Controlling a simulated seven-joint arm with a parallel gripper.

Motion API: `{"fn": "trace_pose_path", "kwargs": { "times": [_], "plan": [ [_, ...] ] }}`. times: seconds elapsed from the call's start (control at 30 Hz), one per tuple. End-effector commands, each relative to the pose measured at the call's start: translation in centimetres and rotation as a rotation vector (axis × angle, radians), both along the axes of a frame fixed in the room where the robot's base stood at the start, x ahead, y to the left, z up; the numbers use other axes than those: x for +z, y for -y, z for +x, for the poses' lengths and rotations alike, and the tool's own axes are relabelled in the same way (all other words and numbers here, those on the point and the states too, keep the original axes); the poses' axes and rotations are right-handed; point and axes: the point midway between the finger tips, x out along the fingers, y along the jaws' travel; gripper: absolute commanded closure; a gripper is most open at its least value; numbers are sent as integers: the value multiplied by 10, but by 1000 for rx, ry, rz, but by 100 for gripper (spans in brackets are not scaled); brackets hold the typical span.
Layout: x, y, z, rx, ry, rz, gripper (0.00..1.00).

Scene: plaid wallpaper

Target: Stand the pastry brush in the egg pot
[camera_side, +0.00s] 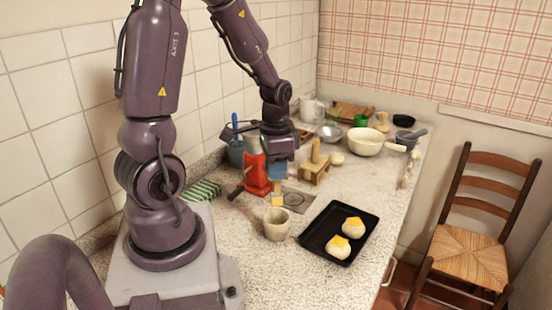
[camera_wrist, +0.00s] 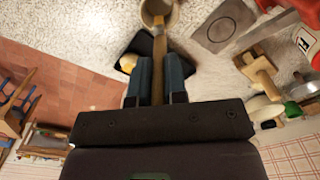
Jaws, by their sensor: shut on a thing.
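My gripper (camera_side: 278,172) is shut on the pastry brush, its blue fingers on either side of the wooden handle (camera_wrist: 160,62) in the wrist view. The brush hangs bristles down, and its yellow bristles (camera_side: 278,200) show below the fingers in the side view. The egg pot (camera_side: 277,226) is a small beige cup on the counter, just below and nearer the camera than the bristles. In the wrist view the brush's far end overlaps the pot (camera_wrist: 157,10) at the top edge. The bristles appear just above the rim; the exact gap is unclear.
A black tray (camera_side: 318,243) with two yellow-topped buns lies right of the pot. A red grinder (camera_side: 257,176), a wooden stand (camera_side: 314,172) and a grey plate (camera_side: 295,200) are behind. A striped cloth (camera_side: 203,190) lies left. Bare counter surrounds the pot's front.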

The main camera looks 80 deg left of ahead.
Motion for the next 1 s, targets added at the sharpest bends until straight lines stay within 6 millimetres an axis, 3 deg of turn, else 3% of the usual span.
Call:
{"fn": "trace_pose_path", "kwargs": {
  "times": [0.6, 1.0],
  "plan": [
    [-50, 0, -1, 0, -3, -2, 100],
    [-67, 0, 0, 1, -1, -1, 100]
  ]
}}
